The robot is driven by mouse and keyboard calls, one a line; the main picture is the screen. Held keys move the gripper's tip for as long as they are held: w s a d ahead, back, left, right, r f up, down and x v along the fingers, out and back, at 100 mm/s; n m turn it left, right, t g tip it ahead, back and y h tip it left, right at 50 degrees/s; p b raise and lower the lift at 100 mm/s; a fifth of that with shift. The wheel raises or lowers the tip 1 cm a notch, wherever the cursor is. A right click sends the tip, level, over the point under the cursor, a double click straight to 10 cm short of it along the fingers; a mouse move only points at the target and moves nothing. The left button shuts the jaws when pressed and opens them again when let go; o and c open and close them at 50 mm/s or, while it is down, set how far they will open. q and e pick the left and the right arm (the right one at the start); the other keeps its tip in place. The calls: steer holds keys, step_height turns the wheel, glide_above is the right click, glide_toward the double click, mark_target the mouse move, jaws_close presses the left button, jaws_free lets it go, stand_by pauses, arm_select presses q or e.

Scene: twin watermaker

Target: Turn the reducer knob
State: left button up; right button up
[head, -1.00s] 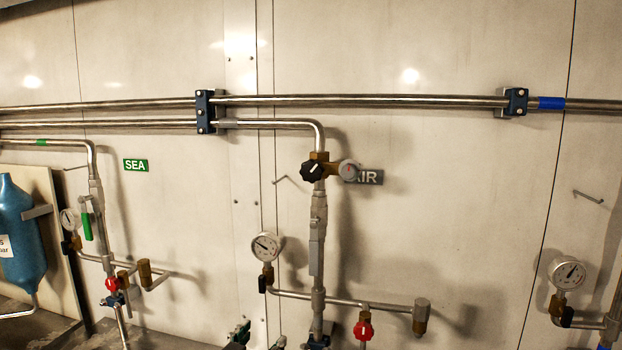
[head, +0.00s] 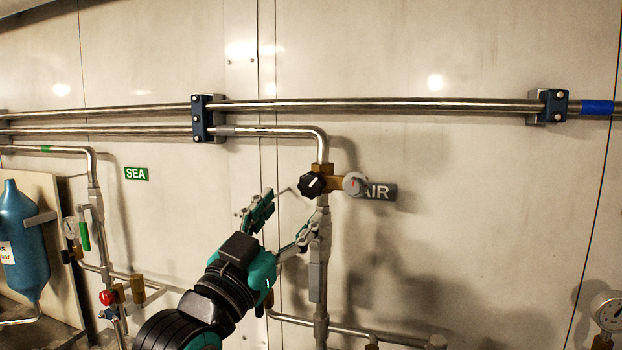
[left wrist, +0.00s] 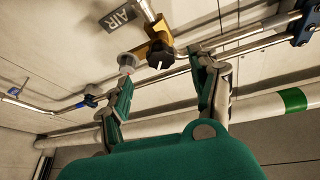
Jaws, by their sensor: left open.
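The reducer knob (head: 311,184) is black with a white mark. It sits on the left of a brass body (head: 332,183) below the bend of a steel pipe, with a small round gauge (head: 354,184) on the other side. My left gripper (head: 284,212) is open and empty, below and left of the knob, fingers pointing up towards it. In the left wrist view the knob (left wrist: 160,59) appears between the two spread fingers, beyond their tips, and seems untouched. My right gripper is in neither view.
A grey AIR label (head: 379,192) is right of the gauge. Two horizontal steel pipes (head: 400,106) run above, held by blue clamps (head: 208,118). The vertical pipe (head: 322,260) stands right of my gripper. A blue cylinder (head: 24,245) is at far left.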

mark_target(309, 188)
arm_select(q)
steer(key=p+x, duration=0.1)
steer(key=x, duration=0.5)
steer(key=shift+w+r+p, duration=0.15)
steer(key=shift+p, duration=0.15)
steer(key=shift+w+d+r, duration=0.2)
steer(key=shift+w+d, duration=0.15)
steer(key=shift+w, duration=0.25)
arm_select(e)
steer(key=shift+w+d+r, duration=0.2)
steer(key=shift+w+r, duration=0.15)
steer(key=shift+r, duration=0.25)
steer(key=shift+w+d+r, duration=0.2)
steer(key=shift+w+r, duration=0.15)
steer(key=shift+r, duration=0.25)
arm_select(q)
steer(key=shift+c, duration=0.4)
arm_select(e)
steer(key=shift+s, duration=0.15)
arm_select(q)
steer(key=c, duration=1.1)
